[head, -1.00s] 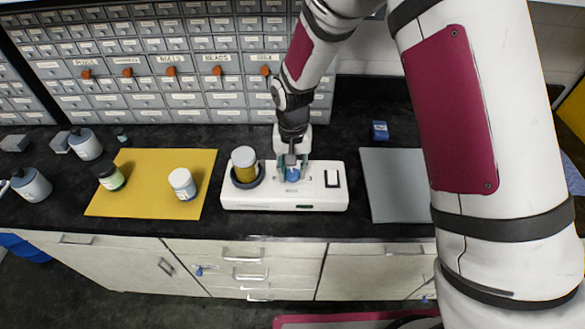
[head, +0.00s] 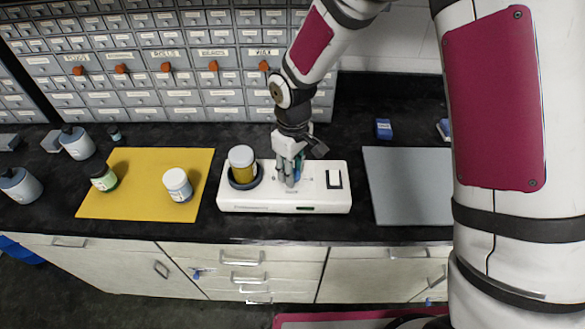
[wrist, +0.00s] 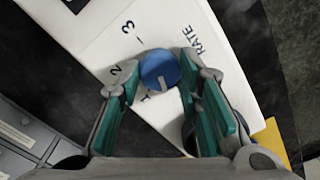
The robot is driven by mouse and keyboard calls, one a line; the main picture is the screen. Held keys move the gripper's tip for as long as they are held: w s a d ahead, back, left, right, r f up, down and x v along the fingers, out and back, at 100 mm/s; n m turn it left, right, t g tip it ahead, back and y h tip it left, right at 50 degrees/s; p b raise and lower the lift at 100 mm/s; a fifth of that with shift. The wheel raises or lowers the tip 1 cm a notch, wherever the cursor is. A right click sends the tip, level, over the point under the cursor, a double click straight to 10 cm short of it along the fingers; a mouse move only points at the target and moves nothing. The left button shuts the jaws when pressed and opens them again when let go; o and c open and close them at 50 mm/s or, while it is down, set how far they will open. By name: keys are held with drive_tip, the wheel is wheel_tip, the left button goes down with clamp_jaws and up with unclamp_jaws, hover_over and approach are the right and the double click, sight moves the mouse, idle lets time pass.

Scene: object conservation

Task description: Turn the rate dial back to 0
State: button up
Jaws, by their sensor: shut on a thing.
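The white device (head: 240,202) stands on the dark counter, with my gripper (head: 290,180) down over its middle. In the wrist view the round blue rate dial (wrist: 159,66) sits between the fingertips of my gripper (wrist: 160,76), which is shut on it. Its pale pointer line faces the lower edge of the picture, near the printed 1. The printed 2 and 3 lie further round to the left and top, and the RATE label is on the right. No 0 mark can be made out. In the head view the fingers mostly hide the dial.
A yellow-filled jar (head: 242,160) sits in a dark ring on the device's left, close to my gripper. A black-framed switch (head: 334,179) is on its right. A yellow mat (head: 140,192) with two jars lies left, an empty grey mat (head: 405,185) right. Drawers (head: 180,60) stand behind.

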drive_tip(key=shift+n+b, duration=0.3)
drive_tip(key=shift+n, duration=1.6)
drive_tip(key=o, duration=1.1)
drive_tip(key=shift+o, duration=0.2)
wheel_tip(320, 180, up, 12)
